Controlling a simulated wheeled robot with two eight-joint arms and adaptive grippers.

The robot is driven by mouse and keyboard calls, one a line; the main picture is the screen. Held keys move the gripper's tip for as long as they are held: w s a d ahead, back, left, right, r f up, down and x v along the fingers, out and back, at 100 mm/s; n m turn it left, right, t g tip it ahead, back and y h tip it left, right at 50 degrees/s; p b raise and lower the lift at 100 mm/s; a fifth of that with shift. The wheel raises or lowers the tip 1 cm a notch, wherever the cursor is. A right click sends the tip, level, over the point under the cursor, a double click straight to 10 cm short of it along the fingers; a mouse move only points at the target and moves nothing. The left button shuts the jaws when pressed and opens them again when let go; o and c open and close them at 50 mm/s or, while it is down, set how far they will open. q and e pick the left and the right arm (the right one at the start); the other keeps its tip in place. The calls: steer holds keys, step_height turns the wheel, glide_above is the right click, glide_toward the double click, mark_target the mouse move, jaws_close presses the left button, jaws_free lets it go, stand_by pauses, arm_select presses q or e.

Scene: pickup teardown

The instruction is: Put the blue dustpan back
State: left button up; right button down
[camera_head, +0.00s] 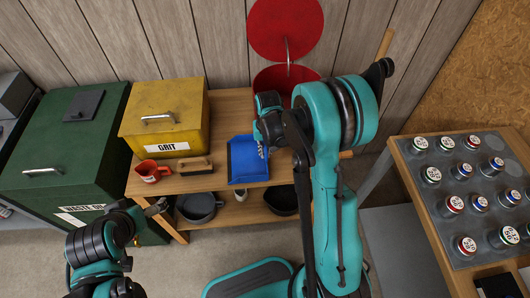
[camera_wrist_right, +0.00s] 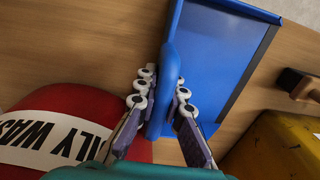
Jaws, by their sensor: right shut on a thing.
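The blue dustpan (camera_head: 243,163) is at the top of the wooden shelf unit, between the yellow grit box and the red bin, with its pan toward the front edge. I cannot tell whether it rests on the board or hangs just above it. My right gripper (camera_head: 262,143) is at its handle end, partly hidden by my arm. In the right wrist view my right gripper (camera_wrist_right: 160,98) is shut on the handle of the dustpan (camera_wrist_right: 215,55), one finger on each side. My left gripper (camera_head: 157,207) is low at the left, before the shelf, empty as far as I see.
The red bin (camera_head: 277,80) with raised lid is behind my right arm. Pans (camera_head: 199,207) sit below. A bench (camera_head: 416,200) with several cans is right.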

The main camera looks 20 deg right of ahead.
steer(key=shift+f, duration=0.15)
steer(key=c, duration=1.6)
jaws_free()
